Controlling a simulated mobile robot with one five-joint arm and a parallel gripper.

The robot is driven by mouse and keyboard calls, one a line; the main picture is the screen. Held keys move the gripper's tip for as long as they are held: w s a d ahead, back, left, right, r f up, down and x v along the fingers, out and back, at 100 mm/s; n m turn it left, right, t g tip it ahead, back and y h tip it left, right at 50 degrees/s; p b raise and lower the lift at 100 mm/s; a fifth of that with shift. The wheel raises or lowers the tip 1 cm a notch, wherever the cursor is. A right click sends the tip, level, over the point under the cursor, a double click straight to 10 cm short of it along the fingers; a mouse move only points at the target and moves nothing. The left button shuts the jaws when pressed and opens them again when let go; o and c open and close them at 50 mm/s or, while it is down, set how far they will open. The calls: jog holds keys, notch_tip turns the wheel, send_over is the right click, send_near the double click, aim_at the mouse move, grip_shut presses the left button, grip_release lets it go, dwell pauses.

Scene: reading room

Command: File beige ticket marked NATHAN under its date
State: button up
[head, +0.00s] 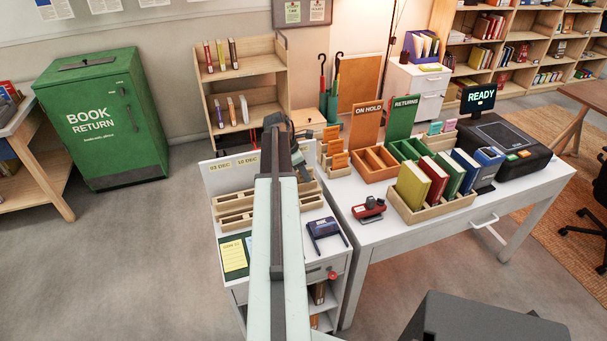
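A wooden rack with slotted rows (235,216) stands on the white cabinet. A pale board behind it carries date labels (232,165); I can read 03 DEC and 10 DEC, and my arm hides the labels further right. A yellow slip (233,256) lies on a dark green pad at the cabinet's front left, with part of a pale slip beside it at my arm's edge. The writing is too small to read, and I cannot make out a ticket marked NATHAN. My gripper (301,164) is at the arm's far end, above the rack's back; its fingers are unclear.
A dark blue stand (324,231) and a red button (332,275) are right of my arm. The desk (385,237) holds a red stamp-like device (369,209), orange ON HOLD and green RETURNS trays, a book crate and a READY screen (478,97). Floor at left is clear.

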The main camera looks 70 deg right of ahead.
jog(key=p+v, duration=0.7)
jog(key=shift+r, duration=0.35)
jog(key=shift+w+a, duration=0.1)
jog(key=shift+w, duration=0.05)
jog(key=w+a+f+m+t, duration=0.1)
jog(key=w+a+m+t, duration=0.2)
jog(key=w+a, duration=2.35)
jog(key=w+a+m+y, duration=0.2)
jog(key=a+m, duration=0.2)
jog(key=a, duration=3.5)
jog(key=shift+w+a+f+m+t+y, duration=0.25)
jog(key=shift+a+f+m+t+y, duration=0.05)
jog(key=shift+a+f+m+y, duration=0.1)
